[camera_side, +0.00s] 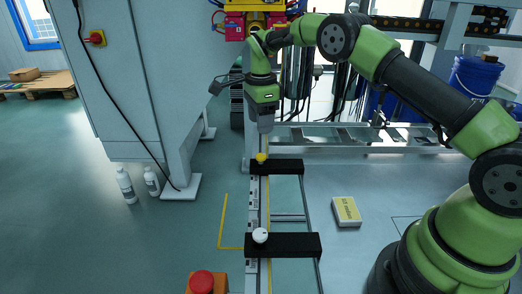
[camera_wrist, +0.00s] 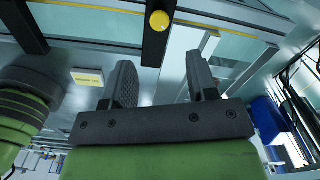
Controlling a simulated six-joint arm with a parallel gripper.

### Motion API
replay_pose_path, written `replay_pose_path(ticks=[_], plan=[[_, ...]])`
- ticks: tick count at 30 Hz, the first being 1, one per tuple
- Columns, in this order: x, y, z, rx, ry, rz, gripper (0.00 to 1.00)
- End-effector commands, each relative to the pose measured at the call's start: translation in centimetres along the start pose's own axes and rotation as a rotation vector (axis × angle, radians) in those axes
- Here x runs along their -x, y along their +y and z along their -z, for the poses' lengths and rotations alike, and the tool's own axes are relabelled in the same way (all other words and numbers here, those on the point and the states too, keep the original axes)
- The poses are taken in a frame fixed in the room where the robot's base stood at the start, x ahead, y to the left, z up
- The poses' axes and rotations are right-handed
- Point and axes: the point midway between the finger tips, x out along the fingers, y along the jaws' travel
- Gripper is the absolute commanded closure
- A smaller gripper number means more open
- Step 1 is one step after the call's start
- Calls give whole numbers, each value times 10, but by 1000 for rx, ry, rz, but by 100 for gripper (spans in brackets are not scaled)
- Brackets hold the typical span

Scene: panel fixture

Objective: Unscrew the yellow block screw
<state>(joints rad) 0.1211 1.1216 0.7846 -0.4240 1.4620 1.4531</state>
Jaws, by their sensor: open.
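The yellow block screw (camera_side: 261,158) is a round yellow knob on the left end of a black block (camera_side: 288,167) on the panel fixture. My gripper (camera_side: 266,130) points down above the yellow screw, with a visible gap between them. In the wrist view the yellow screw (camera_wrist: 159,21) sits on the black block (camera_wrist: 153,50) near the top edge, beyond the fingertips. The two fingers of my gripper (camera_wrist: 161,64) are apart with nothing between them.
A nearer black block (camera_side: 292,246) carries a white knob (camera_side: 260,235). A red button (camera_side: 201,282) is at the bottom, and two white bottles (camera_side: 126,186) stand at left. A grey cabinet (camera_side: 130,80) rises left of the fixture.

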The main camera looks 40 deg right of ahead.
Motion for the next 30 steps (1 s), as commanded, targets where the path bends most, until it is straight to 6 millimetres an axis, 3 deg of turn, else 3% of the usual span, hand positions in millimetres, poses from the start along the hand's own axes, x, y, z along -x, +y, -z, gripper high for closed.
replay_pose_path(ticks=[15,27,28,30], plan=[[-85,1,0,-2,0,-4,47],[-94,1,0,-2,-1,-2,47],[-94,1,0,-2,-1,-2,49],[-94,1,0,-2,-1,-2,65]])
